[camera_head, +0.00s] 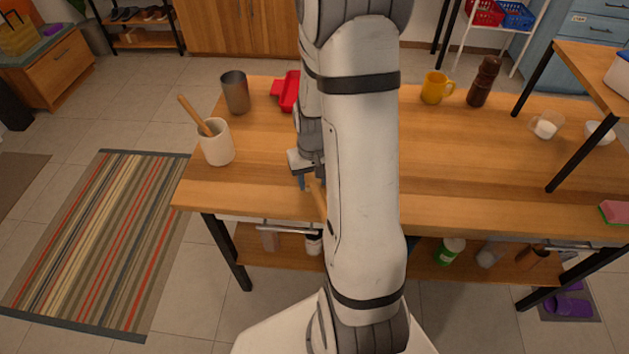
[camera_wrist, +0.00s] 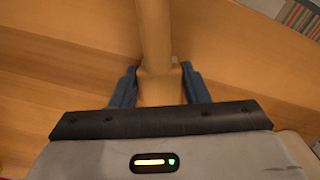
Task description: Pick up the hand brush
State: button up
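The hand brush shows as a light wooden handle (camera_wrist: 154,35) in the wrist view, running up from between the gripper fingers. In the head view a short stretch of the wooden handle (camera_head: 317,200) shows beside my arm, near the front edge of the table. My arm hides much of the brush, and its bristles cannot be made out clearly. My gripper (camera_wrist: 160,82) has its blue fingers on both sides of the handle, with no clear gap, and looks shut on it. In the head view my gripper (camera_head: 308,183) is low over the tabletop.
The wooden table (camera_head: 455,155) is mostly bare right of my arm. A white cup (camera_head: 218,147) with a wooden utensil, a grey metal cup (camera_head: 235,94) and a red dustpan-like object (camera_head: 287,90) stand left. A yellow mug (camera_head: 434,88) and brown grinder (camera_head: 484,82) stand at the back.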

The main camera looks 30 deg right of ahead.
jog(key=c, duration=0.6)
